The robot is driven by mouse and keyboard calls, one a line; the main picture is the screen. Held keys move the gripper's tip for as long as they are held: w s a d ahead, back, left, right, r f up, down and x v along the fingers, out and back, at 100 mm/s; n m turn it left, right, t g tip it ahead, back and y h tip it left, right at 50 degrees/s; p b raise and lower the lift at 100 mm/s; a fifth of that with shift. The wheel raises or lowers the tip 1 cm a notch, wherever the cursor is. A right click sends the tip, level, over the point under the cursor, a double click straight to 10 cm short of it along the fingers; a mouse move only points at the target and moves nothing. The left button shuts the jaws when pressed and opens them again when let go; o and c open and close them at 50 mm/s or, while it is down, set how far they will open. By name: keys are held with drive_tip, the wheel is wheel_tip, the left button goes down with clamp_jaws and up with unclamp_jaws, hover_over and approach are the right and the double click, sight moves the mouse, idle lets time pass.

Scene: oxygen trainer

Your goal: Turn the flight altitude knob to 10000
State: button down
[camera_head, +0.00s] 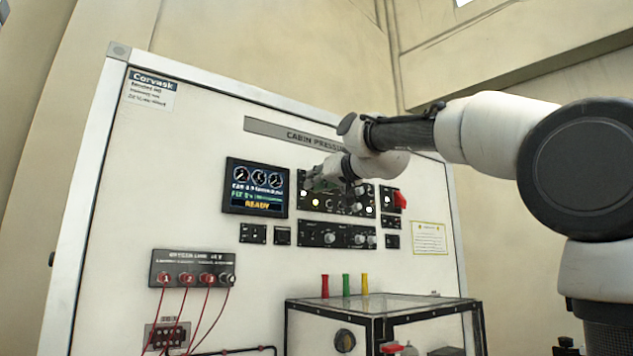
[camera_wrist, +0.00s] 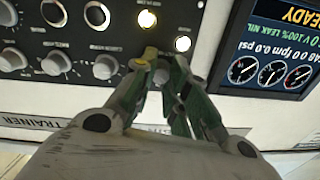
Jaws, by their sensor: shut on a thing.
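My gripper (camera_head: 325,183) reaches the upper black control panel (camera_head: 362,209) on the white trainer board. In the wrist view my gripper's green-sided fingers (camera_wrist: 160,62) close around a small grey knob (camera_wrist: 161,77) on that panel. The fingers cover most of the knob, so its pointer and scale cannot be read. I cannot read a label that confirms it is the flight altitude knob. The display (camera_head: 257,188) left of the panel shows three dials, text lines and a yellow READY; it also shows in the wrist view (camera_wrist: 272,45).
Below is a second black panel (camera_head: 334,234) with several knobs. A red switch (camera_head: 399,199) sits to the right. Red, green and yellow posts stand above a clear-topped box (camera_head: 390,306). Red cables hang from a connector panel (camera_head: 192,255). Other grey knobs (camera_wrist: 104,67) stand close beside my fingers.

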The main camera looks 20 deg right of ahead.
idle(0.4)
drive_tip(key=c, duration=1.4)
unclamp_jaws()
drive_tip(key=shift+o, duration=0.2)
drive_tip(key=v, duration=1.2)
